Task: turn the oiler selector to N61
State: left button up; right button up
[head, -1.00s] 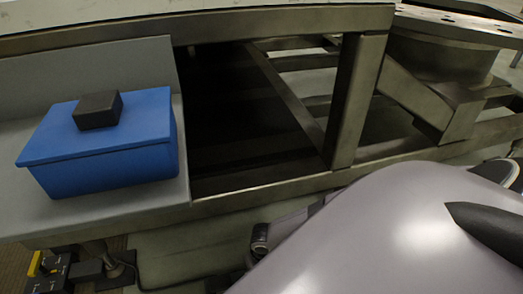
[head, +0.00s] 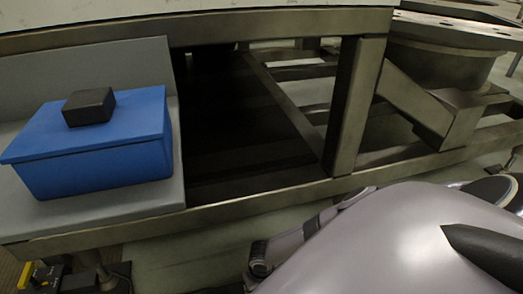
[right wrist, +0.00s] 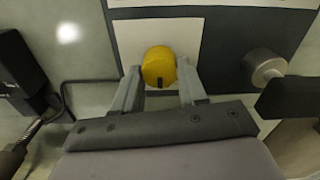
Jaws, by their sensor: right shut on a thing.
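A round yellow knob (right wrist: 159,66) with a short black mark at its lower edge sits on a white plate (right wrist: 188,32) in the right wrist view. I take it to be the oiler selector; no N61 label can be read. My right gripper (right wrist: 160,76) has one finger on each side of the knob and is shut on it. The fingers partly cover the plate. The head view shows neither the knob nor either gripper.
A grey metal cylinder (right wrist: 264,67) stands right of the knob, and a dark block (right wrist: 20,72) is at the left. In the head view, a blue box (head: 95,150) with a dark block on top sits on a grey shelf, beside a metal frame (head: 355,105).

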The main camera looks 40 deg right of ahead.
pick_arm(q)
jog(key=shift+d+r, duration=0.1)
jog(key=shift+r, duration=0.05)
pick_arm(e)
jog(key=shift+s+n, duration=0.1)
jog(key=shift+n, duration=0.2)
jog(key=shift+p, duration=0.35)
jog(key=shift+n+p, duration=0.35)
jog(key=shift+n, duration=1.75)
jog(key=n, duration=0.4)
jog(key=shift+a, duration=0.1)
pick_arm(q)
jog(key=shift+d+f+g, duration=0.25)
jog(key=shift+f+g, duration=0.05)
pick_arm(e)
jog(key=shift+n, duration=1.6)
pick_arm(q)
jog(key=shift+r, duration=0.1)
jog(key=shift+w+r, duration=0.1)
pick_arm(e)
jog(key=o, duration=1.1)
jog(key=shift+c, duration=0.2)
